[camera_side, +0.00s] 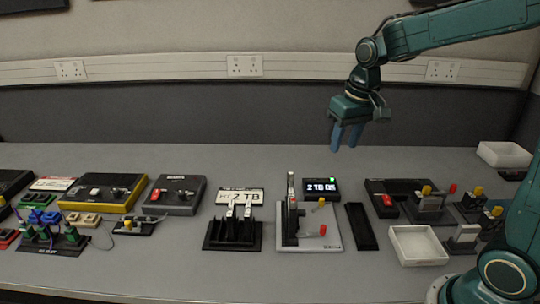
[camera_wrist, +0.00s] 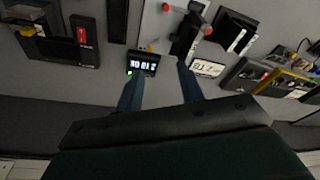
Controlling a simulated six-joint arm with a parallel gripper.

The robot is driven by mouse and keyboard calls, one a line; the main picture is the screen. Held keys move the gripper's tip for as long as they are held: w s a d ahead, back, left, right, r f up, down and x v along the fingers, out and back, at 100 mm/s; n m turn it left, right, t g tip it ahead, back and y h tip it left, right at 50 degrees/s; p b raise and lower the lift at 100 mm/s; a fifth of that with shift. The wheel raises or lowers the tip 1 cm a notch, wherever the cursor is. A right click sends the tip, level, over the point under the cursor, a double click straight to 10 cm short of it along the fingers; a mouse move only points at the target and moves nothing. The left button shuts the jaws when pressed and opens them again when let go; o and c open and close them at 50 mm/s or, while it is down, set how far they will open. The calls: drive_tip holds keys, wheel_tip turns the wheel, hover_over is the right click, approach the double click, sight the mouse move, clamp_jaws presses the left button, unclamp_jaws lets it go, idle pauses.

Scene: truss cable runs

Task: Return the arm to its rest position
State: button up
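My gripper (camera_side: 346,136) hangs in the air above the back part of the grey table (camera_side: 300,165), at the end of my teal arm. Its two blue fingers are apart with nothing between them. In the wrist view my gripper (camera_wrist: 158,85) also shows its two fingers spread and empty.
A light plate with an upright lever fixture (camera_side: 291,215) stands mid-table. A black slotted stand (camera_side: 232,235), a dark box (camera_side: 175,194) and a yellow-edged box (camera_side: 104,192) are left of it. White trays (camera_side: 418,246) (camera_side: 504,154) are at the right. The air around my gripper is clear.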

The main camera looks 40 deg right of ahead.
drive_tip(key=s+a+r+n+t, duration=0.1)
drive_tip(key=s+a, duration=0.2)
drive_tip(key=s, duration=0.6)
drive_tip(key=s+a+r+n+t, duration=0.2)
drive_tip(key=s+a, duration=0.1)
drive_tip(key=s, duration=0.6)
drive_tip(key=shift+s+a+r, duration=0.25)
drive_tip(key=shift+s+a, duration=0.1)
drive_tip(key=shift+s, duration=0.05)
idle(0.4)
